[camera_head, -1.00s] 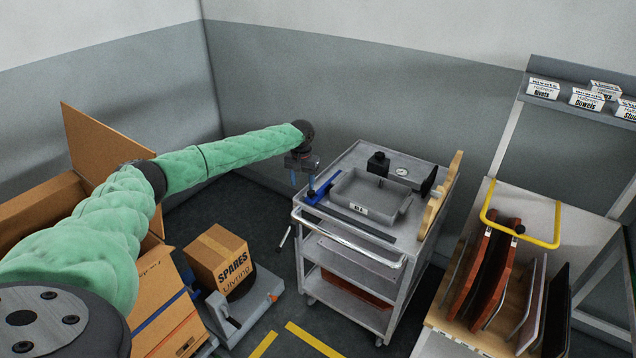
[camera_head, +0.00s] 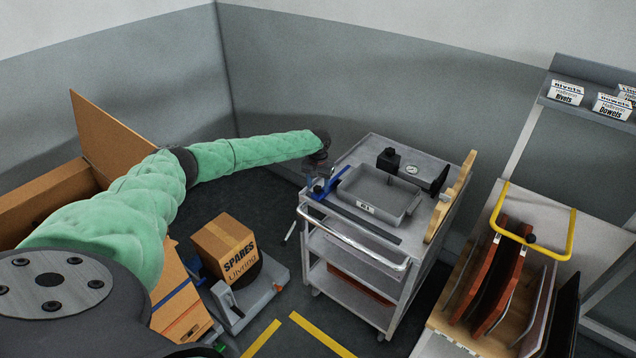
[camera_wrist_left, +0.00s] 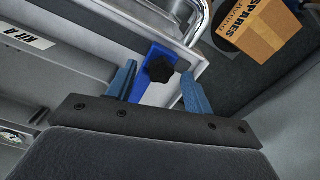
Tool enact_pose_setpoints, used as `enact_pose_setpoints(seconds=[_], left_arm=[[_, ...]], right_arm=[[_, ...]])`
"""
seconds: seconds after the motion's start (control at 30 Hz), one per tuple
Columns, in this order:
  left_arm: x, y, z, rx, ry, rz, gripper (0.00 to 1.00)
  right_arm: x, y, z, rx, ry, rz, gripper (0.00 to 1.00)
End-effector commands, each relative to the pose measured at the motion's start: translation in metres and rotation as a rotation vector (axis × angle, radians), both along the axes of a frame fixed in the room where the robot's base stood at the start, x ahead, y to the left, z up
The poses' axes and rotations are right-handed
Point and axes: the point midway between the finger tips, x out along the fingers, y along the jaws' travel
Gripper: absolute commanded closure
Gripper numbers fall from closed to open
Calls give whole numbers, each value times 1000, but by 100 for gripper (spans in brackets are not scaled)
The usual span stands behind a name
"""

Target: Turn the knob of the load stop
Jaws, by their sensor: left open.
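The load stop is a blue bracket (camera_head: 334,181) at the left edge of the cart top, beside the grey tray. Its black lobed knob (camera_wrist_left: 160,68) shows clearly in the left wrist view, on the blue plate (camera_wrist_left: 150,92). My left gripper (camera_wrist_left: 157,82) is open, with its blue fingers on either side of the knob and gaps visible. In the head view my left gripper (camera_head: 318,176) is over the bracket's near end. I cannot tell how deep the fingers reach around the knob. My right gripper is not in view.
The cart's handle rail (camera_head: 352,240) runs along the near side. A SPARES box (camera_head: 222,245) stands on a low platform at left. A rack of panels (camera_head: 500,275) stands right.

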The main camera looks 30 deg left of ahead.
Motion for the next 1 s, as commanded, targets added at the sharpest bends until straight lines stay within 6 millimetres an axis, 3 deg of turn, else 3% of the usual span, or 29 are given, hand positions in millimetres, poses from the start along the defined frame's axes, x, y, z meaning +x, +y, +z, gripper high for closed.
enact_pose_setpoints(seconds=[0.37, 0.6, 1.0], left_arm=[[0, 0, -5, 0, -1, 0, 48], [0, 0, -5, 0, -1, 0, 93], [0, 1, -6, 0, 0, -71, 93]], right_arm=[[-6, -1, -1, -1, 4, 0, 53], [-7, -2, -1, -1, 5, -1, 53], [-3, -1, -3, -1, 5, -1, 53]])
